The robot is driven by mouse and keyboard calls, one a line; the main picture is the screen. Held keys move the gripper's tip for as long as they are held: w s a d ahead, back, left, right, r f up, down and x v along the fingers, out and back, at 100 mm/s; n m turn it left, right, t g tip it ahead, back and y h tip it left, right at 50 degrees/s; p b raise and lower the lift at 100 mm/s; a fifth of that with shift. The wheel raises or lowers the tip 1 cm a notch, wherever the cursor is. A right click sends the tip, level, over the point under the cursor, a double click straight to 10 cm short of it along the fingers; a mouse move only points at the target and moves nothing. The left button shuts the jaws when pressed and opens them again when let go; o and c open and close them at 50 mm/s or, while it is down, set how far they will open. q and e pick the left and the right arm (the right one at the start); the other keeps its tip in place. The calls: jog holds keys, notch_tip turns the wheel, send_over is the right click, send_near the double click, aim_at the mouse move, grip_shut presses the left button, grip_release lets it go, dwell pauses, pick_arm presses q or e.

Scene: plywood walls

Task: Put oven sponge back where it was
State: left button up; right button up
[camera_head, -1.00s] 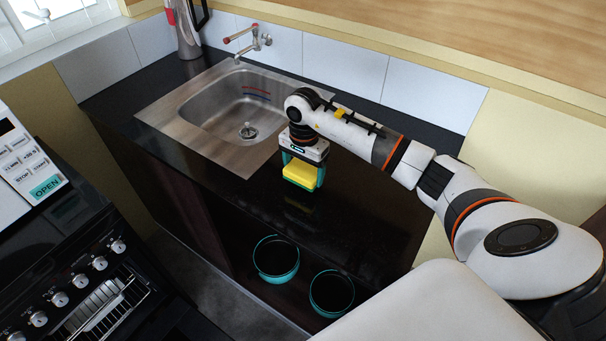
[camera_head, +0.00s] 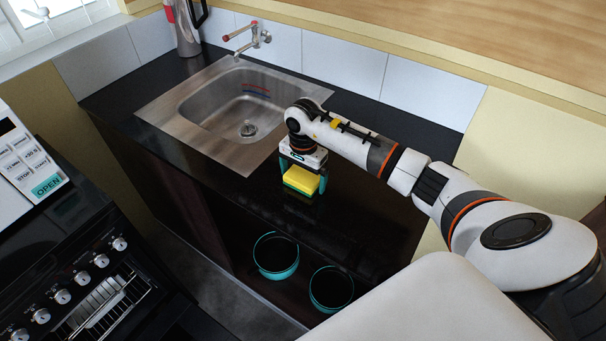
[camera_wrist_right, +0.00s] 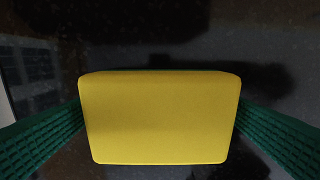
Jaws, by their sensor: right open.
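The sponge (camera_head: 300,180), yellow on top with a green underside, appears to rest on the black countertop (camera_head: 375,215), right of the sink. My right gripper (camera_head: 303,180) points down over it and is open, with one teal finger on each side. In the right wrist view the sponge (camera_wrist_right: 160,120) fills the space between the green ribbed fingers (camera_wrist_right: 160,105). The fingers are close to its sides; whether they touch it is hard to tell. My left gripper is not in view.
The steel sink (camera_head: 235,115) with its tap (camera_head: 255,38) lies left of the gripper. Two teal pots (camera_head: 277,257) (camera_head: 331,290) stand on the shelf below the counter. An oven (camera_head: 85,275) is at lower left and a flask (camera_head: 186,28) at the back.

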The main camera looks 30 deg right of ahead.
aim_at(303, 175)
notch_tip(303, 175, up, 12)
jog(key=b, duration=0.3)
jog(key=shift+b, duration=0.35)
